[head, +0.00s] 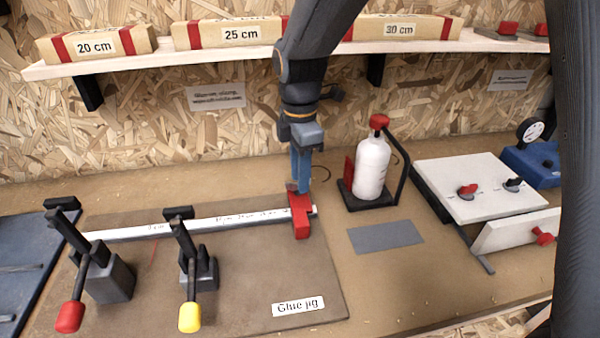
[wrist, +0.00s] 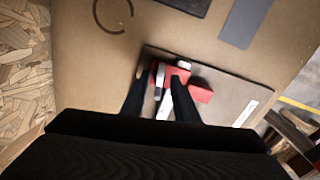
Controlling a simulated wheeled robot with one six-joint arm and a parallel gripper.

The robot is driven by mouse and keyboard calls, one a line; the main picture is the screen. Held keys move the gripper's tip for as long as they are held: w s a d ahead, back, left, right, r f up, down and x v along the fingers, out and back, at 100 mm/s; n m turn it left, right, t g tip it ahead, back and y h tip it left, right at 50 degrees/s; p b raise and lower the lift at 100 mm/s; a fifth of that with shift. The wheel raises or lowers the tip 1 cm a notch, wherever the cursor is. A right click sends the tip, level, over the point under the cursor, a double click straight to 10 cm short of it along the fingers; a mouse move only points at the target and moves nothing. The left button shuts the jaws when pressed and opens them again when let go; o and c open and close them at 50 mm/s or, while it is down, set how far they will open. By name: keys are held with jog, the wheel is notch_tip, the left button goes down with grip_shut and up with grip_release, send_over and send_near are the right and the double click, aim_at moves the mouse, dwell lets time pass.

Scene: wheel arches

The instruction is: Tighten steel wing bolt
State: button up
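A red stop block (head: 301,216) sits across the right end of a white marked rail (head: 215,220) on the glue jig (head: 250,262). My gripper (head: 298,187) points down just above the block's back end. In the wrist view the two dark fingers (wrist: 160,84) stand apart, with a small grey metal piece (wrist: 160,75) and part of the white rail showing between them. The metal piece looks like the steel wing bolt; its wings are not clear. The red block (wrist: 199,92) lies just beyond the fingertips. I see no firm contact between fingers and bolt.
Two toggle clamps, with a red handle (head: 70,316) and a yellow handle (head: 190,317), stand at the front left. A white bottle (head: 372,167) in a black holder is to the right. A grey pad (head: 386,237) lies flat. A shelf (head: 150,62) runs above.

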jog(key=shift+f, duration=0.1)
grip_shut()
jog(key=shift+m, duration=0.3)
jog(key=m+p, duration=0.2)
jog(key=m, duration=0.1)
jog(key=shift+s, duration=0.1)
jog(key=m+p, duration=0.2)
jog(key=m, duration=0.2)
jog(key=m+p, duration=0.2)
jog(key=m, duration=0.3)
jog(key=shift+s+m, duration=0.1)
jog(key=shift+m, duration=0.3)
jog(key=m+p, duration=0.1)
jog(key=m, duration=0.2)
jog(key=m+p, duration=0.1)
jog(key=m, duration=0.1)
jog(key=shift+a+m, duration=0.2)
jog(key=shift+m, duration=0.2)
